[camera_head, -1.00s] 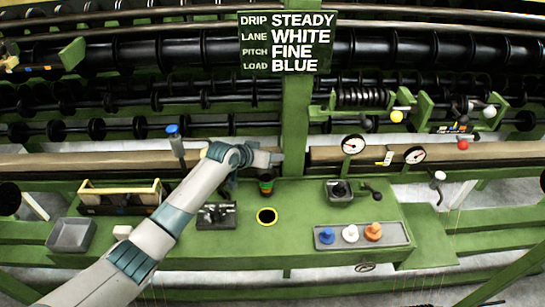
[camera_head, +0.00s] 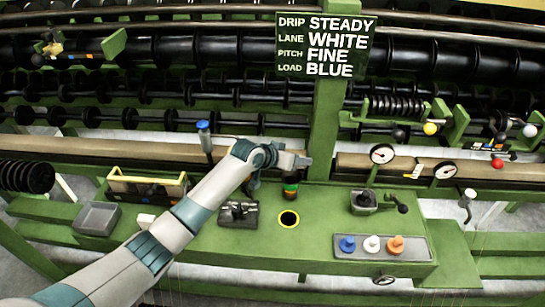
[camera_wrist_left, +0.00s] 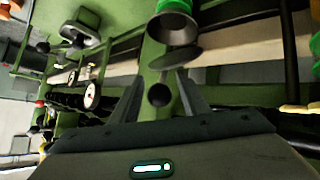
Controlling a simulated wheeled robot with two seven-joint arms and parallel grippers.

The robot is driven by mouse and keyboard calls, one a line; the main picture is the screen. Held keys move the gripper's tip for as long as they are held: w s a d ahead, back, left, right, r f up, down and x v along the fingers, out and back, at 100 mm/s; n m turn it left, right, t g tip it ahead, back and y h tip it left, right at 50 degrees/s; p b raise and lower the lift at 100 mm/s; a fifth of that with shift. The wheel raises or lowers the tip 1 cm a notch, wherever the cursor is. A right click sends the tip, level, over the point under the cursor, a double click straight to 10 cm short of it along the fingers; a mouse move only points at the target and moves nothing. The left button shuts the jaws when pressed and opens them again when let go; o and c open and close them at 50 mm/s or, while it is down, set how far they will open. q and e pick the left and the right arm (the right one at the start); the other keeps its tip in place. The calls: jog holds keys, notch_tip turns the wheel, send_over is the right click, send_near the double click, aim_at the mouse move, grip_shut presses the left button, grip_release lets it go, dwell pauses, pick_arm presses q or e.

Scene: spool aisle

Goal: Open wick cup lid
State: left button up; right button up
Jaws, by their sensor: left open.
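The wick cup appears to be the small dark cup with green and orange bands (camera_head: 290,188) on the green bench, behind a yellow-ringed hole. In the left wrist view a dark cup (camera_wrist_left: 173,30) with a green band shows at the top. A thin dark disc (camera_wrist_left: 176,58), seemingly its lid, lies just below it; I cannot tell if they touch. A dark round knob (camera_wrist_left: 159,95) appears between the fingers of my left gripper (camera_wrist_left: 160,88). The gripper is open. In the head view my left gripper (camera_head: 302,161) is just above the banded cup. My right gripper is not in view.
A grey tray with blue, white and orange pegs (camera_head: 372,246) lies at the right. A small cranked box (camera_head: 364,202), two gauges (camera_head: 382,154) and a green post (camera_head: 325,125) with a sign stand near. A blue-topped lever (camera_head: 204,135) is left of my arm.

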pick_arm(q)
jog(key=b+v, duration=0.3)
jog(key=v, duration=1.3)
jog(key=shift+s, duration=0.1)
